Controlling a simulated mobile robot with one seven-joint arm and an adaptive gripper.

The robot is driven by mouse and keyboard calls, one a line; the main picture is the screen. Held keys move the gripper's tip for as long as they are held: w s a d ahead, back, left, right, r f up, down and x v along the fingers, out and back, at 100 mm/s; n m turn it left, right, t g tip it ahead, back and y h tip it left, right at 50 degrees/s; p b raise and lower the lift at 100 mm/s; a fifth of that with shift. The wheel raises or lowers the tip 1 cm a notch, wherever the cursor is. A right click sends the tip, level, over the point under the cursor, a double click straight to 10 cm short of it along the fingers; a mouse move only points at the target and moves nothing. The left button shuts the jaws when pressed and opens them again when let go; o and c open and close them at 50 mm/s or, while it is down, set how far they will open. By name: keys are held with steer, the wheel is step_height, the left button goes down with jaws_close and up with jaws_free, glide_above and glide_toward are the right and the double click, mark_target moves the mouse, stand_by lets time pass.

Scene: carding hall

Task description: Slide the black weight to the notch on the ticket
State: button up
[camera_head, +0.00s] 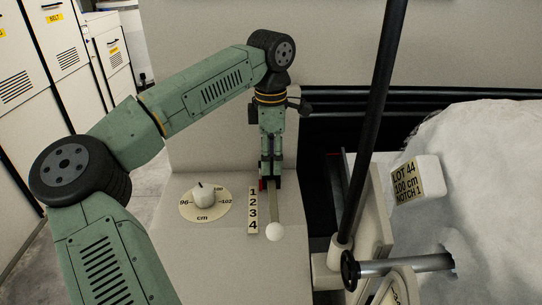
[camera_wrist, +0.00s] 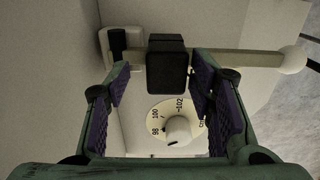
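The black weight (camera_wrist: 168,66) sits on a pale bar (camera_wrist: 232,58) with a white ball (camera_wrist: 291,60) at its end. My gripper (camera_wrist: 162,78) is open around the weight, with one finger on each side; a gap shows on the left, and I cannot tell whether the right finger touches it. In the head view my gripper (camera_head: 271,178) points down over the bar (camera_head: 273,207), near the upper end of a number strip (camera_head: 253,211) marked 1 to 4. There it largely hides the weight. The ticket (camera_head: 406,181) reads LOT 44, 100 cm, NOTCH 1.
A round cm dial (camera_head: 191,210) with a white knob (camera_head: 203,194) lies left of the strip. A tall black post (camera_head: 372,110) and a metal roller (camera_head: 405,264) stand to the right, beside a white fluffy mass (camera_head: 490,150). Cabinets (camera_head: 58,75) line the left.

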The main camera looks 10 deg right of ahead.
mark_target(271, 159)
steer(key=shift+s, duration=0.1)
step_height(271, 159, up, 12)
stand_by(0.6)
